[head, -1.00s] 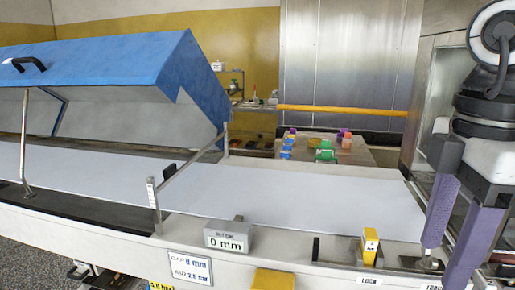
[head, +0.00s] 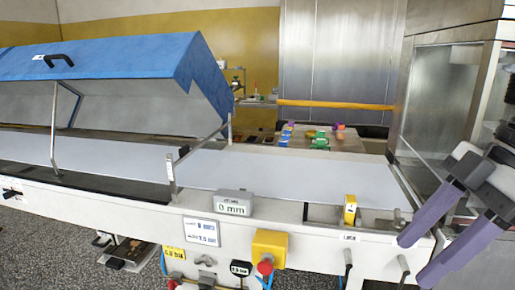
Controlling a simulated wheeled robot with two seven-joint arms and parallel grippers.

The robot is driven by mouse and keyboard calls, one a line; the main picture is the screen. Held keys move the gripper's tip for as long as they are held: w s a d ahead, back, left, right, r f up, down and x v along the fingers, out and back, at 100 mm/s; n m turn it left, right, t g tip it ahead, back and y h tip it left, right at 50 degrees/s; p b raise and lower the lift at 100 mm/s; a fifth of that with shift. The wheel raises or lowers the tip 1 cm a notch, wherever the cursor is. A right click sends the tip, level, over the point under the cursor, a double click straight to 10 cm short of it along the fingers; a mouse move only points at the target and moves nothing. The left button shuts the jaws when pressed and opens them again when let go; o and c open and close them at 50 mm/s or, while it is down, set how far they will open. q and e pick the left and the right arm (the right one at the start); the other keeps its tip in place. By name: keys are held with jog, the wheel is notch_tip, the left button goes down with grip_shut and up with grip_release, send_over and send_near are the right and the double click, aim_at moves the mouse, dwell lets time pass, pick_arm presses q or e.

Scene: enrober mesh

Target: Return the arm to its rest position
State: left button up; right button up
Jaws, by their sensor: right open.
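My right gripper (head: 414,262) is at the lower right in the head view. Its two purple fingers are apart with nothing between them, and they point down and to the left. It is in front of the right end of the white conveyor machine (head: 318,245). Part of my right arm is cut off by the right edge. My left gripper is not in view.
A flat pale belt (head: 270,179) runs along the machine under a raised blue hood (head: 120,58). A display box reading 0 mm (head: 234,204), a yellow latch (head: 350,210) and a yellow box (head: 269,246) are along the front. A steel cabinet (head: 440,95) stands at the right.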

jog(key=w+d+f+m+t+y, duration=0.4)
jog(key=w+d+f+t+y, duration=0.25)
jog(key=d+f+t, duration=0.35)
notch_tip(320, 180, down, 14)
jog(key=s+d+m+t+h, duration=0.1)
jog(key=m+t+h, duration=0.3)
jog(key=m+h, duration=0.2)
jog(key=s+a+f+m+g+h, duration=0.15)
jog(key=s+f, duration=0.25)
jog(key=f, duration=0.4)
jog(key=s+a+f+m+g+h, duration=0.1)
jog(key=s+a+f+m+h, duration=0.2)
jog(key=f, duration=0.5)
jog(key=s+a+f+g, duration=0.2)
jog(key=s+a+f, duration=0.2)
jog(key=s+a, duration=0.1)
jog(key=s+a+f+g, duration=0.2)
jog(key=s+a+f, duration=0.2)
jog(key=a, duration=0.4)
jog(key=shift+s+a+y, duration=0.3)
jog(key=shift+s+y, duration=0.1)
jog(key=shift+s, duration=0.25)
